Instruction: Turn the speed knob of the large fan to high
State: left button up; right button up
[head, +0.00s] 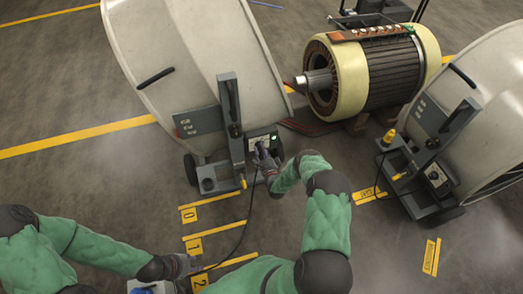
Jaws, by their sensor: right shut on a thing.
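A big pale drum fan (190,55) stands at the upper middle on a grey wheeled base. Its light control panel (263,137) sits low on the right of the grey upright post. My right gripper (264,158) reaches up to the front of this panel and is shut there on the speed knob, which the fingers mostly hide. The knob's setting cannot be read. My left gripper (188,266) is low in the picture, away from the fan, over the floor near a small pale box; its fingers are too small and dark to read.
A second drum fan (480,95) with its own control box (437,178) stands at the right. A large motor rotor (370,75) lies between the fans. A black cable (245,225) runs across the floor by my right arm. Yellow number markings (195,215) lie in front.

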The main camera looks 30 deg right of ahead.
jog(key=o, duration=1.1)
jog(key=shift+d, duration=0.2)
jog(key=shift+o, duration=0.2)
jog(key=shift+a, duration=0.1)
jog(key=shift+s, duration=0.1)
jog(key=v, duration=1.1)
jog(key=shift+s+a, duration=0.2)
jog(key=shift+s, duration=0.2)
